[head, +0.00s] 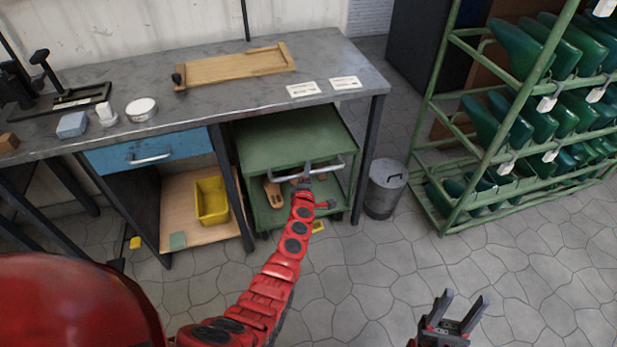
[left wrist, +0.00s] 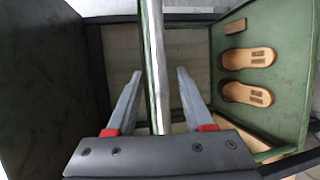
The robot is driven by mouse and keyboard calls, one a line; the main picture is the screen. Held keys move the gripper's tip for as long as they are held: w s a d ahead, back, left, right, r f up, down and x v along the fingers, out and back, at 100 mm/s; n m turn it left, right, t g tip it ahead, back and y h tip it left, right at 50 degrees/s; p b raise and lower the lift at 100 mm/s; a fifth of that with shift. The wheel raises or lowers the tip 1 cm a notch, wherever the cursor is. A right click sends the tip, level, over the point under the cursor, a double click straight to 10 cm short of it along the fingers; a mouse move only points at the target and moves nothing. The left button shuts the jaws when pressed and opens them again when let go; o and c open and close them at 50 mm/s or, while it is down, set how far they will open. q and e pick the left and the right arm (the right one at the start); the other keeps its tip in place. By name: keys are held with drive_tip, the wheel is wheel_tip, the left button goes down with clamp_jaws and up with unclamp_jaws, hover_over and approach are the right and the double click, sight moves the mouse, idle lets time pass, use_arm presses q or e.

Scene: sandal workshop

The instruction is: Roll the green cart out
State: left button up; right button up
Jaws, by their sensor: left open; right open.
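The green cart (head: 292,136) stands under the grey workbench, between the blue-drawer unit and a bench leg. Its metal handle bar (head: 325,166) faces me. My left gripper (head: 306,183) is at the handle; its fingertips are hard to make out in the head view. In the left wrist view, the handle bar (left wrist: 154,45) runs between the two spread fingers of my left gripper (left wrist: 160,74), with gaps beside it. Sandal soles (left wrist: 247,92) lie on the cart's green lower shelf (left wrist: 290,60). My right gripper (head: 464,298) is open and empty over the floor at lower right.
A metal bin (head: 384,188) stands close to the right of the bench leg (head: 367,150). A green rack (head: 440,190) of shoe forms stands further right. A yellow bin (head: 211,200) sits left of the cart. The tiled floor (head: 380,270) in front is mostly clear.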

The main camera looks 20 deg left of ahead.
use_arm(q)
clamp_jaws()
idle(0.3)
idle(1.2)
